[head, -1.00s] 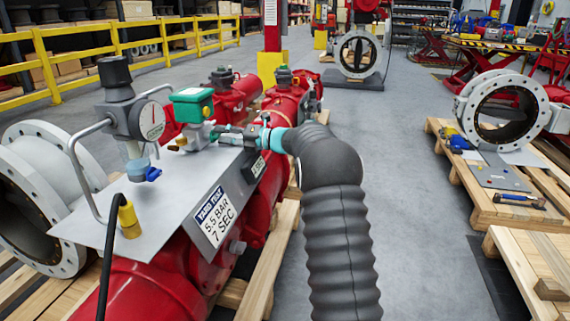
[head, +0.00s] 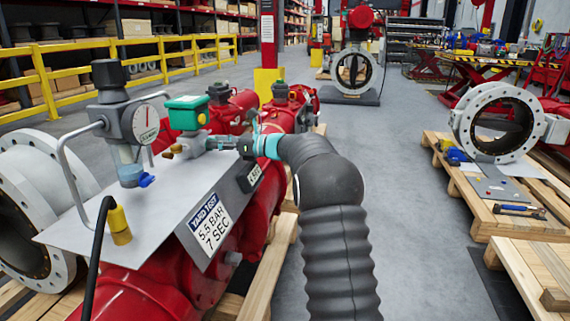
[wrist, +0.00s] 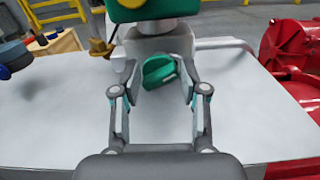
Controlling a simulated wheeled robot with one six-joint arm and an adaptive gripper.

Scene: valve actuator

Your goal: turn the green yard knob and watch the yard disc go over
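In the head view my gripper (head: 228,144) is beside the green box (head: 187,112) above the grey plate; the knob is not clear there. The plate's label (head: 212,222) reads "YARD TEST 5.5 BAR 7 SEC". A white flanged valve (head: 50,166) stands at the left; I cannot tell how any disc inside it stands.
A pressure gauge (head: 145,123), a bent metal handle and a yellow connector (head: 119,225) with a black cable stand on the plate. Red actuator cylinders (head: 150,292) lie beneath. Another flanged valve (head: 461,125) is on a pallet at right. The grey floor between is clear.

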